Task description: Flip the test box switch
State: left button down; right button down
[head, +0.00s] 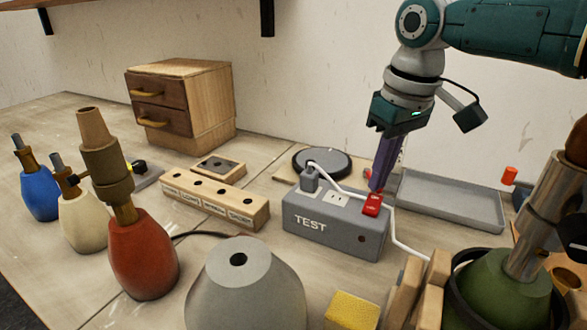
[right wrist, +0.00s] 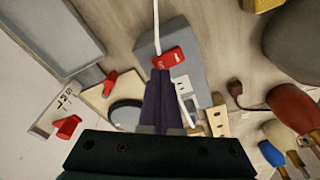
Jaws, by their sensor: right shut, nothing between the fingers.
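The grey test box (head: 320,234), lettered TEST, sits on the bench in the middle of the head view. Its red switch (head: 372,204) is at the right end of its top. A grey plug (head: 310,178) with a white cord stands at the socket end. My right gripper (head: 377,190) is shut and empty, pointing down with its fingertips at the switch. In the right wrist view the fingertips (right wrist: 162,72) meet the near edge of the red switch (right wrist: 168,58); whether they press it I cannot tell. My left gripper is not in view.
Red (head: 142,254), cream and blue lamp bases stand at the left. A grey cone shade (head: 246,290) and yellow block (head: 352,311) are in front. A green lamp base (head: 505,290) stands right. A grey tray (head: 450,202) and wooden drawers (head: 180,105) are behind.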

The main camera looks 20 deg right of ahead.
jog(key=shift+f+b, duration=0.3)
jog(key=shift+f, duration=0.15)
dwell(0.6)
jog(key=shift+f+b, duration=0.35)
jog(key=shift+f, duration=0.15)
notch_tip(320, 180, up, 7)
jog(key=p, duration=0.8)
jog(key=shift+r, duration=0.15)
dwell(0.5)
